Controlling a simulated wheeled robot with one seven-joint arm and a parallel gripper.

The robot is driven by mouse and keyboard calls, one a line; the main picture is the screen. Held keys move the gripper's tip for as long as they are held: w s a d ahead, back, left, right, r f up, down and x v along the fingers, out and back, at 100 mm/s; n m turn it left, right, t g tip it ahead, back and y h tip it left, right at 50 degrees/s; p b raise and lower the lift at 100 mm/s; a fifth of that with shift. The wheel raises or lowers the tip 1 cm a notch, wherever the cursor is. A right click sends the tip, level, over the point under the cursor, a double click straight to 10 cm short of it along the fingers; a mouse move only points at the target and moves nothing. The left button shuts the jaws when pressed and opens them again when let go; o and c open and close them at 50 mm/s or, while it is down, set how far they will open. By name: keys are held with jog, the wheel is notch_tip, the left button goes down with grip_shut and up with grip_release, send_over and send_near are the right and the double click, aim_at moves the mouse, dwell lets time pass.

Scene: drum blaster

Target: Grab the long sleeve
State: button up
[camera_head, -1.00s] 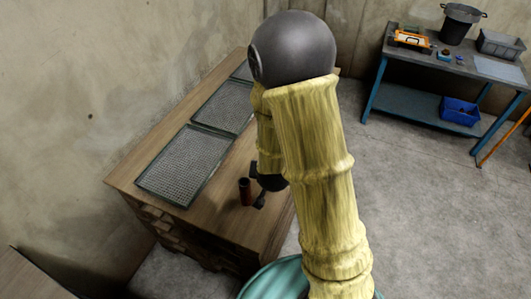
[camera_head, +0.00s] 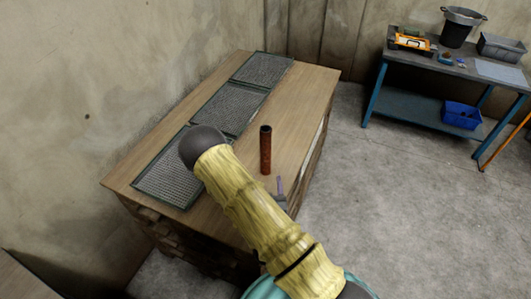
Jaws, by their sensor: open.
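The long sleeve, a tall reddish-brown tube with a dark open top (camera_head: 265,151), stands upright on the right part of the wooden workbench top (camera_head: 302,105). My yellow-covered arm crosses in front of the bench, with its dark rounded joint over the nearest mesh panel. My gripper cannot be made out; it seems hidden behind my arm. Nothing is seen touching the sleeve.
Several dark-framed mesh panels (camera_head: 228,108) lie along the bench's wall side. A small tool with a purple part (camera_head: 280,187) lies near the right edge. A blue-legged table (camera_head: 420,106) stands at the right. Grey floor between is clear.

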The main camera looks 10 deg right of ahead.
aim_at(265, 146)
jog(key=shift+w, duration=0.1)
jog(key=w+b, duration=0.2)
jog(key=b, duration=0.1)
jog(key=w+d+f+b, duration=0.1)
jog(key=b, duration=0.1)
jog(key=shift+w, duration=0.1)
dwell(0.3)
jog(key=shift+w, duration=0.1)
jog(key=w+b, duration=0.2)
jog(key=w+d+r+b, duration=0.1)
jog(key=w+b, duration=0.4)
jog(key=b, duration=0.1)
jog(key=shift+w+d+r, duration=0.15)
jog(key=shift+w, duration=0.05)
jog(key=shift+w+d, duration=0.1)
jog(key=shift+w, duration=0.4)
